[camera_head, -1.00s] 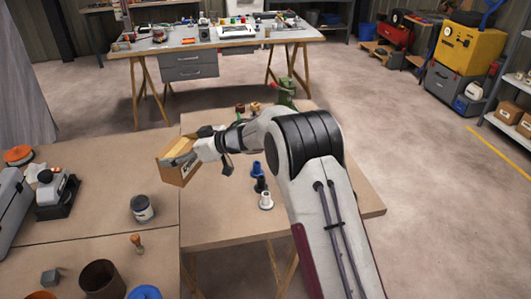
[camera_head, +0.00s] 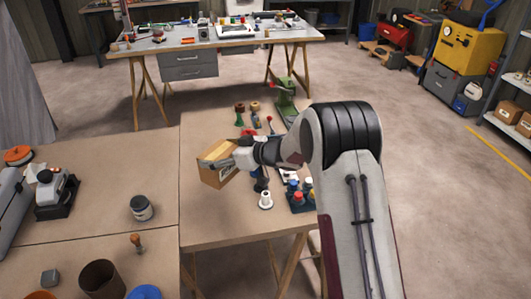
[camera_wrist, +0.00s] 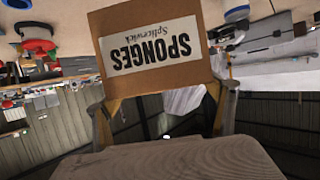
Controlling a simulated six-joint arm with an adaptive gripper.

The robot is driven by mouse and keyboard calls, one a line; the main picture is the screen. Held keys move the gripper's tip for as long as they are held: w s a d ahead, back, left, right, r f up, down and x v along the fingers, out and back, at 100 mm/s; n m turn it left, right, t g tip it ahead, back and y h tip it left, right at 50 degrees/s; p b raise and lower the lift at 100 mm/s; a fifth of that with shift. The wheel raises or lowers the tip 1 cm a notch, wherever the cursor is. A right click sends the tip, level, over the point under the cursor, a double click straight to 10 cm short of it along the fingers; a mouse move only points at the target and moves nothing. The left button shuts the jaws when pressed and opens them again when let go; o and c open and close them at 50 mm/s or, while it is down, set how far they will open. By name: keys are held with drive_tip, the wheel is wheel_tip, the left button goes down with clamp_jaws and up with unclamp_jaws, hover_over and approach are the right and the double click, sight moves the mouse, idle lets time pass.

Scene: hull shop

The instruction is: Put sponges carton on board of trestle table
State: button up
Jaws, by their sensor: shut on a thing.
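The sponges carton (camera_head: 214,172) is a small brown cardboard box. In the wrist view the carton (camera_wrist: 155,75) shows a white label reading SPONGES, upside down. My gripper (camera_head: 232,158) is shut on the carton, with a finger on either side of it in the wrist view (camera_wrist: 160,115). The carton is tilted and appears held above the left part of the trestle table's board (camera_head: 215,225). I cannot tell how high it is above the board.
On the board stand a white spool (camera_head: 265,200), a dark tray with colored-capped bottles (camera_head: 300,195), several spools at the back and a green tool (camera_head: 286,100). Another brown table (camera_head: 90,195) adjoins at left, with a jar (camera_head: 142,208). The board's front left is clear.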

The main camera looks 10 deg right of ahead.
drive_tip(key=shift+f, duration=3.05)
drive_tip(key=shift+f, duration=1.9)
drive_tip(key=shift+f, duration=0.1)
drive_tip(key=o, duration=1.3)
